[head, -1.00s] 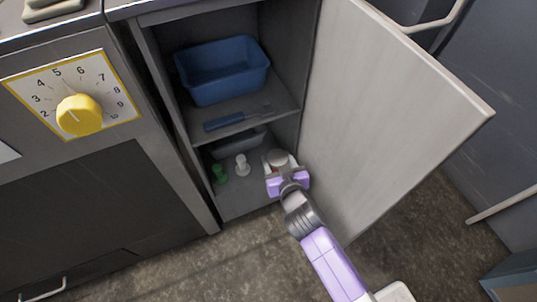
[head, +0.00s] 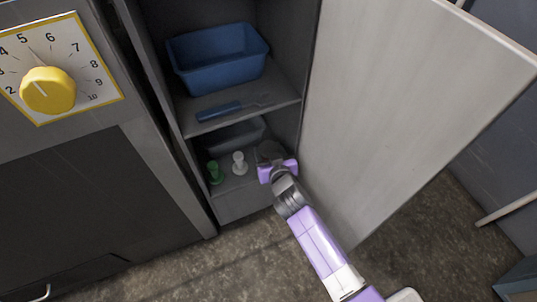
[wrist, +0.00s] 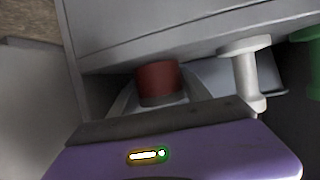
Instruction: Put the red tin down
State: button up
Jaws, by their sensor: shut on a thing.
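The red tin (wrist: 158,82) shows in the wrist view just beyond the purple body of my gripper (wrist: 157,100), between its grey fingers. My gripper is shut on the tin. In the head view my gripper (head: 269,160) reaches into the lower compartment of the open cupboard (head: 240,203), near its right side. A dark round shape shows at its tip there, and no red of the tin can be made out. I cannot tell whether the tin's bottom touches the cupboard floor.
A white peg-like item (head: 239,163) and a green one (head: 215,172) stand left of my gripper. A grey tray (head: 238,134) lies behind them. The open door (head: 400,110) is to the right.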

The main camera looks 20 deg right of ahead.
jog(key=shift+f, duration=0.15)
jog(key=o, duration=1.2)
jog(key=shift+o, duration=0.2)
jog(key=shift+r, duration=0.3)
jog(key=p+v, duration=0.4)
jog(key=v, duration=0.8)
jog(key=shift+f, duration=0.1)
